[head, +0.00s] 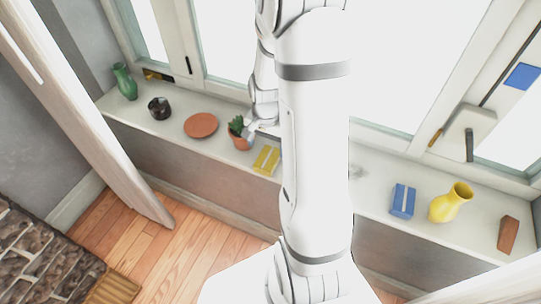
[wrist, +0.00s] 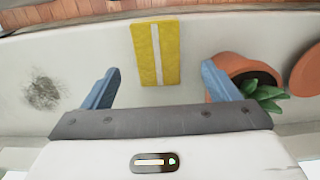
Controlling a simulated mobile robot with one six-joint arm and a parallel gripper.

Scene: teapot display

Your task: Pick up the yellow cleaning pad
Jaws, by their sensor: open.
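The yellow cleaning pad (head: 266,159) lies flat on the white window sill, just left of my arm in the head view. In the wrist view the yellow cleaning pad (wrist: 155,54), with a pale stripe down its middle, lies ahead of and between my two blue fingers. My gripper (wrist: 160,84) is open and empty, and the pad appears not gripped. In the head view my gripper is mostly hidden behind my own arm.
A potted plant (head: 239,133) in a terracotta pot stands close beside the pad; its pot (wrist: 240,68) is near one finger. An orange-brown saucer (head: 201,125), black pot (head: 159,108), green vase (head: 124,82), blue pad (head: 402,200), yellow vase (head: 451,202) and brown block (head: 508,235) share the sill.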

